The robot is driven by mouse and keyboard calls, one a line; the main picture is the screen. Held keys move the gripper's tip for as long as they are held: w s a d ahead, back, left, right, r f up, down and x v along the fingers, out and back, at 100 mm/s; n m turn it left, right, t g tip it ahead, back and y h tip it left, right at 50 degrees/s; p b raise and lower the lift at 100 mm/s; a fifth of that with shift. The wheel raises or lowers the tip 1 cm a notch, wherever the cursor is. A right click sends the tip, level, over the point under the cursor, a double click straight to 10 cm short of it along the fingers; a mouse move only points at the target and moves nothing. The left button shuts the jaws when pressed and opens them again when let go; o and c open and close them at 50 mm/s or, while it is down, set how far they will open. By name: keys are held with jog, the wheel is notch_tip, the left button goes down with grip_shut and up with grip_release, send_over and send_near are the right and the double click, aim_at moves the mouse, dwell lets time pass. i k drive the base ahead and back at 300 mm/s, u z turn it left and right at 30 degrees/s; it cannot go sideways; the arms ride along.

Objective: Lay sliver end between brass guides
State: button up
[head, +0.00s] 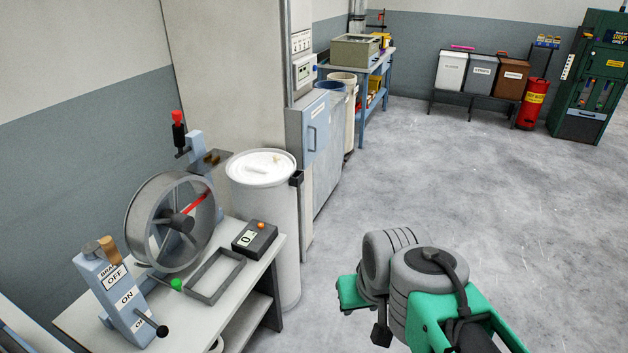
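A tall white can (268,225) stands right of the bench, with white material filling its top. A short pale strip (257,169) lies there and may be the sliver end. A brownish, brass-like piece (207,161) sits on a blue-grey block behind the big wheel, near the can's rim. I cannot tell whether it is the brass guides; their gap does not show. My arm with green and grey links is at lower right, over the floor, well apart from the can. My gripper's fingers cannot be made out there.
The bench (75,318) carries a grey metal wheel (170,222), a lever box marked ON and OFF (115,295), an empty grey frame (214,276) and a black counter (254,238). A blue-grey cabinet (308,150) stands behind the can. The floor (450,180) to the right is clear.

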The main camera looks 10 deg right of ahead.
aim_at(149, 208)
jog(key=z, duration=0.55)
jog(key=i, duration=1.4)
jog(key=u, duration=0.95)
jog(key=i, duration=0.6)
jog(key=u, duration=0.8)
jog(key=i, duration=0.5)
